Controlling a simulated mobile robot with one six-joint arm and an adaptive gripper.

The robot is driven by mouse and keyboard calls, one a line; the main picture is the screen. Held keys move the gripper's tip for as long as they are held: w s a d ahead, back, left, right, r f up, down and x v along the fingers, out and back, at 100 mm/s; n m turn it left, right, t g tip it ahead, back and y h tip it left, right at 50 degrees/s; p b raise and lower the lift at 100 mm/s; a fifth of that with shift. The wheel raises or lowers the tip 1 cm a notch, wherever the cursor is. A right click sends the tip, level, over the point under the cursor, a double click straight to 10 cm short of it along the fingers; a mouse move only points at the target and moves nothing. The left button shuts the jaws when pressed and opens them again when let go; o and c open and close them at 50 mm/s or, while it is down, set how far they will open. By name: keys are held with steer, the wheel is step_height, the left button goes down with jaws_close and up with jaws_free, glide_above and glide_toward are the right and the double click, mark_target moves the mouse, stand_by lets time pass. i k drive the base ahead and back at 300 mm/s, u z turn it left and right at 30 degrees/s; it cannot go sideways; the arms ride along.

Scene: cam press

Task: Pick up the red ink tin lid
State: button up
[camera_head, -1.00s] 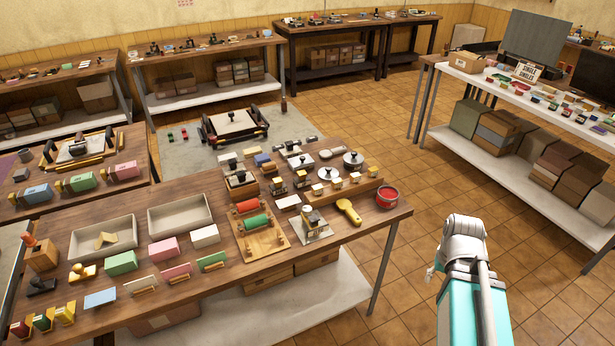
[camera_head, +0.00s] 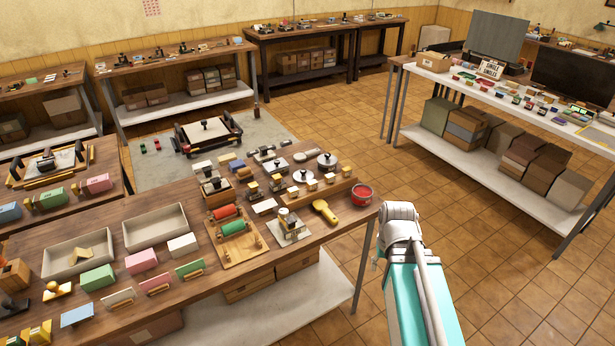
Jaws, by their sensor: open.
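A round red ink tin (camera_head: 362,195) stands at the right end of the wooden table, near its corner. Its red top is small in view, and I cannot clearly tell the lid from the tin body. My teal arm with a silver joint rises from the bottom of the picture, just right of and in front of the tin in the image. My gripper is hidden behind or below that joint; its fingers cannot be made out. Nothing visible touches the tin.
A yellow-handled tool (camera_head: 325,211) lies left of the tin. A small stamp press (camera_head: 288,226) and several silver-lidded round tins (camera_head: 327,161) stand nearby on the wooden table (camera_head: 330,235). Tiled floor (camera_head: 470,215) is open to the right, up to the white-topped table (camera_head: 450,75).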

mark_target(301, 176)
steer(key=u, duration=0.1)
steer(key=i, duration=1)
steer(key=z, duration=0.1)
